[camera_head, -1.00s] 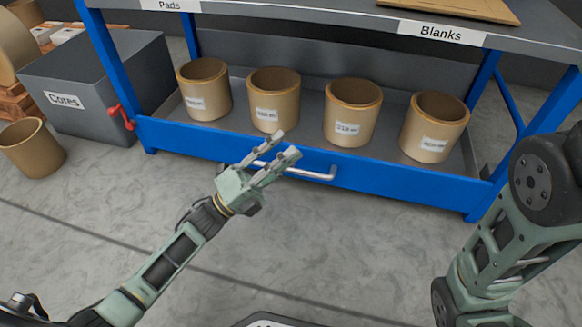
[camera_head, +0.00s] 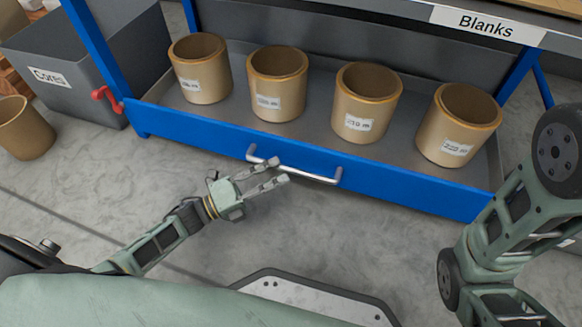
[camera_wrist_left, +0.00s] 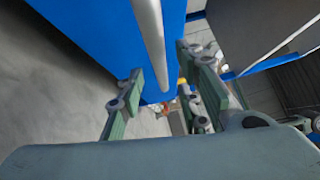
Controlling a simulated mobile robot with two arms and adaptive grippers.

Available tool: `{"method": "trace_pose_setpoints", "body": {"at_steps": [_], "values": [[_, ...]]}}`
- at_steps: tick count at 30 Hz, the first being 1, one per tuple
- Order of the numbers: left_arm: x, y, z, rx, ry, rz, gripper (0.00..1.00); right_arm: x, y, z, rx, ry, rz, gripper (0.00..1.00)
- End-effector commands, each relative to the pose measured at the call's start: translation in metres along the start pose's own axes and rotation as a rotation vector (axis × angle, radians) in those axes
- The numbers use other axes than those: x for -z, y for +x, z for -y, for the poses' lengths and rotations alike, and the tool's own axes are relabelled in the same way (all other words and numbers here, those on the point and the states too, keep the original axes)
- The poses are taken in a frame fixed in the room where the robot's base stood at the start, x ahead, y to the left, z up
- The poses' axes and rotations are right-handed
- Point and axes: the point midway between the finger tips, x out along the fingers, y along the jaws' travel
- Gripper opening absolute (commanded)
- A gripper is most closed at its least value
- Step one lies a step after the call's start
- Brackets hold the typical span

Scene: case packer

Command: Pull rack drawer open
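The rack drawer has a blue front (camera_head: 410,192) and a grey tray holding cardboard cores. Its silver bar handle (camera_head: 305,175) runs along the front, left of the middle. My left gripper (camera_head: 279,171) is open and empty, its fingertips close to the left half of the handle. In the left wrist view the handle bar (camera_wrist_left: 150,35) runs between the two spread fingers, seemingly beyond their tips; contact cannot be made out. My right arm stands at the right; its gripper is out of view.
Several labelled cores, such as the leftmost one (camera_head: 200,70), stand in the drawer. A grey bin marked Cores (camera_head: 85,90) and a loose core (camera_head: 25,130) stand at the left. A red lever (camera_head: 106,98) is by the left post.

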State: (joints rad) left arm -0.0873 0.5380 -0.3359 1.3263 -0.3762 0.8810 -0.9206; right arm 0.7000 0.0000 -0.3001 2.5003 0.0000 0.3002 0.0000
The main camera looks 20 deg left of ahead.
Motion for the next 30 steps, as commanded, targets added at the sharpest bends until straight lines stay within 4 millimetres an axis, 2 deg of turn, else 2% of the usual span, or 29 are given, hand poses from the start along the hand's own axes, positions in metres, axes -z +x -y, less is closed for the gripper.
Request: {"method": "trace_pose_setpoints", "body": {"at_steps": [3, 9, 19, 30], "values": [[0.0, 0.02, -0.003, 0.004, 0.001, 0.0, 0.33, 0.004, -0.012, 0.003, 0.0, 0.0, 0.0, 0.4], [-0.001, 0.041, -0.001, 0.003, 0.0, 0.001, 0.33, 0.007, -0.02, 0.004, 0.0, 0.0, 0.0, 0.4], [-0.001, 0.046, 0.0, 0.001, -0.001, 0.002, 0.33, 0.007, -0.02, 0.004, 0.001, 0.0, -0.001, 0.4], [-0.001, 0.045, 0.0, 0.0, -0.001, 0.002, 0.0, 0.007, -0.02, 0.004, 0.001, 0.0, -0.001, 0.4]]}}
